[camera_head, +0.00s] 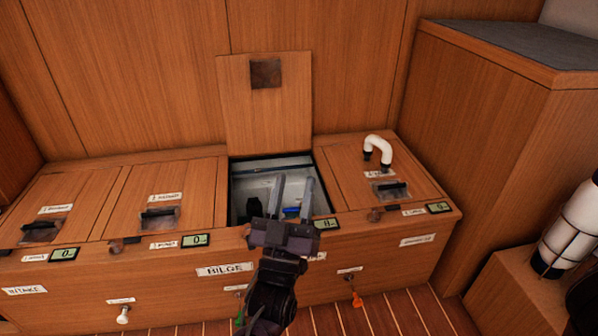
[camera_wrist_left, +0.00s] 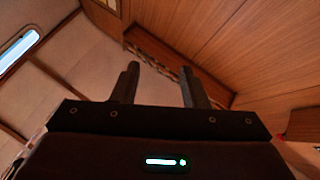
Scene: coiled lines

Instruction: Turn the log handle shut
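Inside the compartment a dark part (camera_head: 254,207) and a blue part (camera_head: 291,212) show beside the fingers. My gripper hides some of the compartment floor. I cannot tell by label which part is the log handle.
The raised lid (camera_head: 270,115) leans against the back wall. Closed lids flank it, with a white bent pipe (camera_head: 378,147) on the right one. A white knob (camera_head: 122,315) and an orange tag (camera_head: 357,298) are on the bench front. A tall cabinet (camera_head: 490,130) stands right.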

